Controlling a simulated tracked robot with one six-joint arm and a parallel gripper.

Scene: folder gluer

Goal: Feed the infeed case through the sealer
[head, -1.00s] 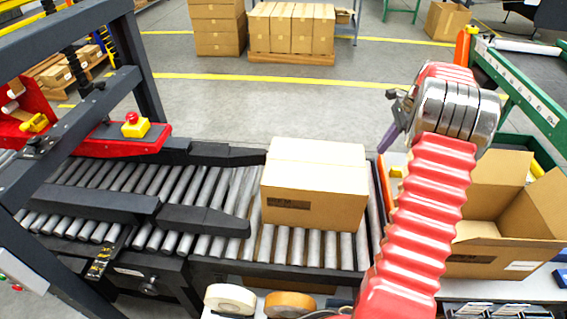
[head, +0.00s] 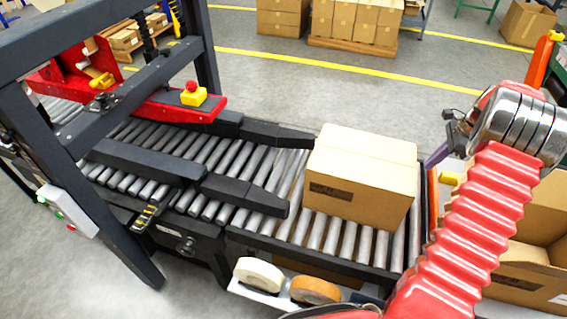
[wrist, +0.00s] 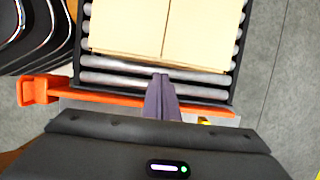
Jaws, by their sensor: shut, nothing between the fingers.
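The closed brown infeed case (head: 355,180) sits on the rollers of the infeed conveyor (head: 300,235), right of the sealer's black guide rails. In the wrist view the case top (wrist: 165,25) with its centre seam lies just beyond my gripper (wrist: 160,80). My gripper's purple fingers are together and empty, and they point at the case's near edge with a gap between. In the head view my gripper (head: 436,157) is at the right of the case, partly hidden by my wrist. The sealer (head: 165,105) is a dark frame with a red head at the left.
An orange bar (wrist: 90,97) runs across the conveyor's end in the wrist view. Tape rolls (head: 285,280) sit at the conveyor's front. An open carton (head: 540,240) stands at the right, behind my arm. Black guide rails (head: 245,193) narrow toward the sealer.

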